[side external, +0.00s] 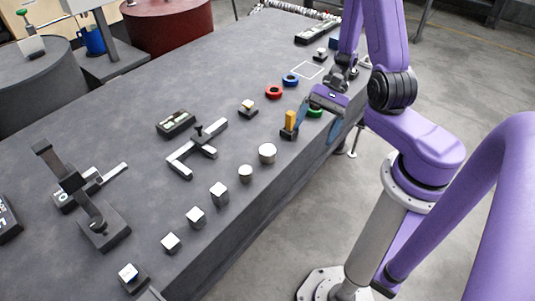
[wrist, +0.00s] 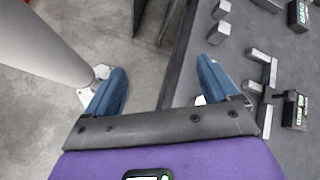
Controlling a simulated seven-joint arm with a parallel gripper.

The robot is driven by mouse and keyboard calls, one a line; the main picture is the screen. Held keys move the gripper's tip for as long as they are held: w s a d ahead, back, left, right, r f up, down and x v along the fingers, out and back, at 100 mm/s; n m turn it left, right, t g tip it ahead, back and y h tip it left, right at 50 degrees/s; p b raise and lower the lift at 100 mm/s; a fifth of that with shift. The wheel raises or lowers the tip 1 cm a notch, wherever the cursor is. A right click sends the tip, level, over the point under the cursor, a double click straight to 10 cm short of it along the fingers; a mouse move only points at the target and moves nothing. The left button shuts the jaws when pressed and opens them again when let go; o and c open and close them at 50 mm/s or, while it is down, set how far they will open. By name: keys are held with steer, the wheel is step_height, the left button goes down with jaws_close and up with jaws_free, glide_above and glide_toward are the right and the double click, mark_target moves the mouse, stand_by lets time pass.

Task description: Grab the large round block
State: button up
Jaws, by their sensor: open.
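The large round block (side external: 267,152) is a pale, short cylinder standing upright near the table's front edge in the side view. It heads a row with a smaller round block (side external: 245,173) and several square blocks (side external: 219,191). My gripper (side external: 318,128) is raised at the table's right edge, to the right of and apart from the large round block. In the wrist view its blue fingers (wrist: 160,85) are spread wide with nothing held between them. A small white piece shows by the right finger there; I cannot tell what it is.
A yellow block on a dark base (side external: 290,123) stands between my gripper and the large round block. Metal bar fixtures (side external: 197,148) stand further left.

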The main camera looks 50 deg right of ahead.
step_height(320, 180, down, 2)
steer(key=d+m+t, duration=0.1)
steer(key=m+t, duration=0.3)
steer(key=m, duration=0.2)
steer(key=m+t+h, duration=0.7)
steer(key=m+t, duration=0.3)
steer(key=m, duration=0.6)
glide_toward(268, 150)
steer(key=shift+d+x, duration=0.15)
steer(key=shift+x, duration=0.6)
steer(key=shift+d+x, duration=0.1)
steer(key=shift+x, duration=0.6)
steer(key=shift+a+x, duration=0.2)
steer(key=shift+x, duration=2.45)
steer(key=shift+s, duration=0.15)
steer(key=c, duration=1.5)
jaws_close()
steer(key=shift+r, duration=0.1)
